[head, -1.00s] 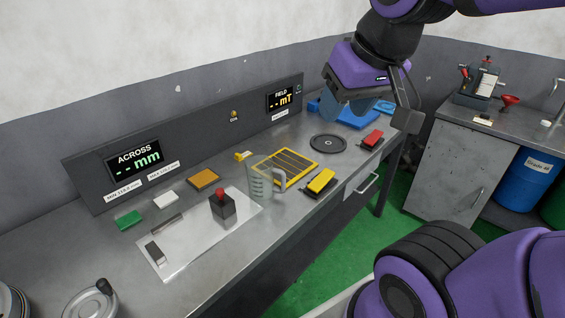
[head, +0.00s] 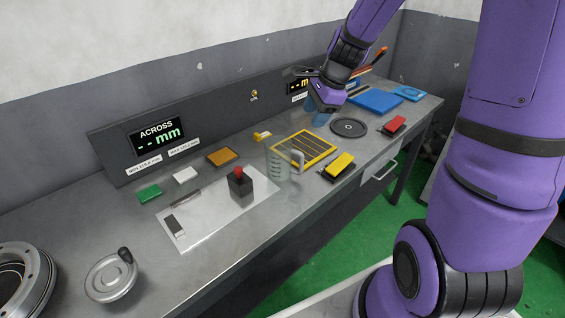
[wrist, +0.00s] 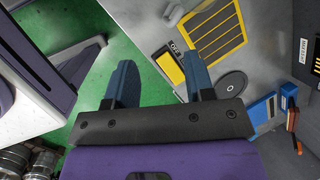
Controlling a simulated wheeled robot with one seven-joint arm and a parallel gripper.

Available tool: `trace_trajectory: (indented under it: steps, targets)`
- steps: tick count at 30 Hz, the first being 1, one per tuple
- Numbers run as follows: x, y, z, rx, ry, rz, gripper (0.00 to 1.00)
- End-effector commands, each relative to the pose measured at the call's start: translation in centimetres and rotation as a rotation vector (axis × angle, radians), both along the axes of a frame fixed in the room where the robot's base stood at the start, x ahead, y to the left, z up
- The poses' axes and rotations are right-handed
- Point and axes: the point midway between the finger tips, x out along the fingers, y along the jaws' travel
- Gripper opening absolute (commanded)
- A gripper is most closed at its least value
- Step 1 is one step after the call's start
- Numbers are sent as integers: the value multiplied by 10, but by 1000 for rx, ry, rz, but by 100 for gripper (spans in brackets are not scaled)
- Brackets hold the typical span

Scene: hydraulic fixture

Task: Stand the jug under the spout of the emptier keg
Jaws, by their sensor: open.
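The jug (head: 279,166), clear and greenish with a handle on its right side, stands upright on the grey bench beside the yellow-framed grid in the head view. A pale shape at the top edge of the wrist view may be part of it, but I cannot tell. My gripper (head: 318,114) is beyond the jug and to its right, above the bench near the back panel. In the wrist view my gripper (wrist: 163,80) is open, its two blue fingers wide apart with nothing between them.
The yellow-framed grid (head: 305,148), yellow block (head: 340,164), round black plate (head: 348,127) and red block (head: 394,124) lie around the jug. A red-knobbed block (head: 240,182) stands on a pale plate at its left. Green floor (head: 325,250) lies in front of the bench.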

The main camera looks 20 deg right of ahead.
Motion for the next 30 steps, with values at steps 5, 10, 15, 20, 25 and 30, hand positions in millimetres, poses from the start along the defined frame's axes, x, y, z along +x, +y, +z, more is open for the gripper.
trace_trajectory:
  steps: [5, 10, 15, 20, 25, 30]
  targets:
    - [23, -21, -51, 115, 89, -275, 49]
    - [34, -33, -82, 183, 144, -453, 49]
    - [39, -37, -95, 207, 163, -520, 49]
    - [42, -31, -113, 209, 167, -523, 49]
    - [48, -24, -134, 209, 166, -522, 49]
    - [50, -20, -143, 209, 164, -521, 49]
